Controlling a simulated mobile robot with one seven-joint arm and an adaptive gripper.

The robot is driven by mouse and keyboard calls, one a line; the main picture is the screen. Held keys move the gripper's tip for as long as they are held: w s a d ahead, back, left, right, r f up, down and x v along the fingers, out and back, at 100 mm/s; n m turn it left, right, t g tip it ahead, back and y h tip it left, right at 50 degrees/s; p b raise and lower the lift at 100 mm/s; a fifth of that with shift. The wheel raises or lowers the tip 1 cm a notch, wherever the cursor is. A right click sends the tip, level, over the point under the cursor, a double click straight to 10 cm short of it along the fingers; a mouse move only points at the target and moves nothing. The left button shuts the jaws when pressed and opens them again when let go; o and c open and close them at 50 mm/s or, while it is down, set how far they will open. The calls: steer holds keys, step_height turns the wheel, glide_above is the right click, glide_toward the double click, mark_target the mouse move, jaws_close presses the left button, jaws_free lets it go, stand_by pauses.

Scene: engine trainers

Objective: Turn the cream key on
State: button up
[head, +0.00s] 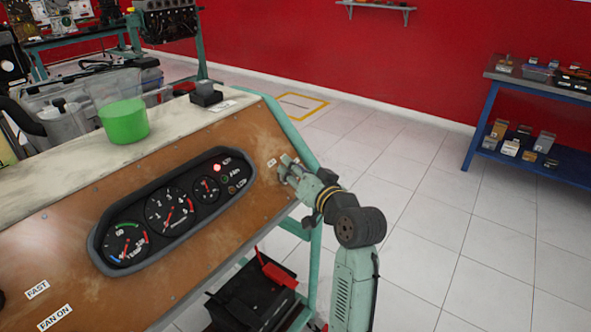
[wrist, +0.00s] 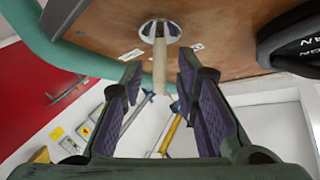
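The cream key (wrist: 160,66) sticks out of a round chrome switch (wrist: 160,31) on the brown panel, in the wrist view. My gripper (wrist: 159,78) is open, with one finger on each side of the key's outer end and a visible gap on both sides. In the head view my gripper (head: 286,170) is close to the right end of the brown panel (head: 230,135). It hides the key there. White labels (wrist: 131,54) are beside the switch, but I cannot read them.
A dark gauge cluster (head: 172,207) with a lit red lamp sits left of my gripper. A green container (head: 124,121) and a small black box (head: 206,94) stand on the bench top. A teal frame post (head: 313,265) runs under the panel. The tiled floor at right is clear.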

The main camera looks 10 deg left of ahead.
steer(key=v, duration=1.2)
